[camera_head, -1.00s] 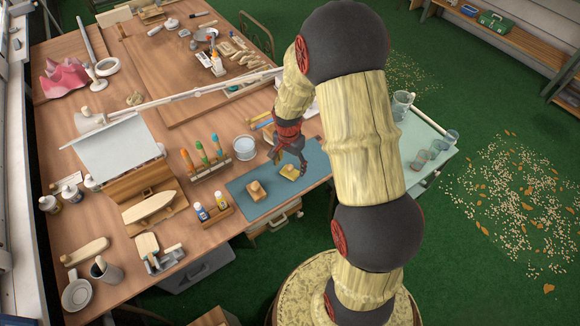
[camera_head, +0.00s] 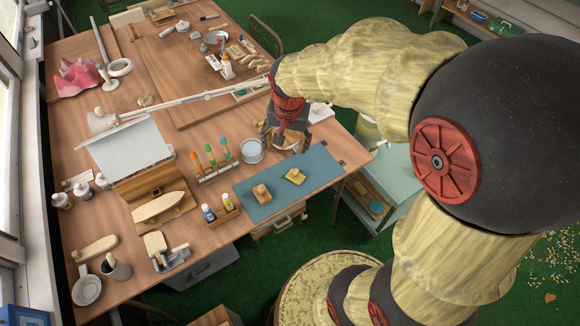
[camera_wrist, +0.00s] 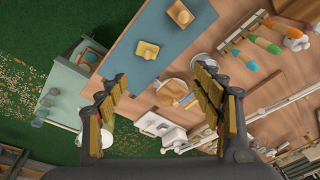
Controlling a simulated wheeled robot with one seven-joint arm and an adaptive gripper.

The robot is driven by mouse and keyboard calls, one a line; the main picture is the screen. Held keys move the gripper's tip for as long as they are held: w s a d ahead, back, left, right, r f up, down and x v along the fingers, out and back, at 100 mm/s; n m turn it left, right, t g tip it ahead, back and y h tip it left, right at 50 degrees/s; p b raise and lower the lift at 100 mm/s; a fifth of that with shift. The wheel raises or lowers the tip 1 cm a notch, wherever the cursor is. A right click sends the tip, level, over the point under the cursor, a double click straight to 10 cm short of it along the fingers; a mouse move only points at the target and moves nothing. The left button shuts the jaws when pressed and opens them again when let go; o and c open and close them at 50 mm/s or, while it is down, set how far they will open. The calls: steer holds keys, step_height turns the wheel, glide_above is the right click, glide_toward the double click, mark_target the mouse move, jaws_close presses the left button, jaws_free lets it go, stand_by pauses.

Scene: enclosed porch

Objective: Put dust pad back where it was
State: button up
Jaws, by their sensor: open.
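A small yellow pad, which looks like the dust pad (camera_head: 295,176), lies on the blue mat (camera_head: 318,165) near the table's front edge. In the wrist view the pad (camera_wrist: 147,50) is left of centre, flat on the mat (camera_wrist: 125,42). A wooden block with a knob (camera_head: 262,194) sits on the mat to its left. My gripper (camera_head: 286,140) is beyond the mat's back edge, above a round dish (camera_wrist: 172,92). Its jaws are spread and empty in the wrist view (camera_wrist: 161,78). My gripper partly hides the dish in the head view.
A clear cup (camera_head: 251,151) and a rack of colourful-handled tools (camera_head: 213,163) stand left of my gripper. Small bottles in a wooden holder (camera_head: 222,208) stand beside the mat. A pale green cart (camera_head: 385,180) is off the table's right side. The mat's right part is bare.

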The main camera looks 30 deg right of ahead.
steer(key=s+a+r+n+t, duration=0.1)
steer(key=s+a+r+n, duration=0.3)
steer(key=s+r, duration=0.2)
steer(key=s+a+r+n+t, duration=0.2)
steer(key=s+a+r+n, duration=0.2)
steer(key=s, duration=0.5)
step_height(320, 180, up, 3)
steer(key=shift+s+f+n+y, duration=0.2)
steer(key=shift+s+n+y, duration=0.2)
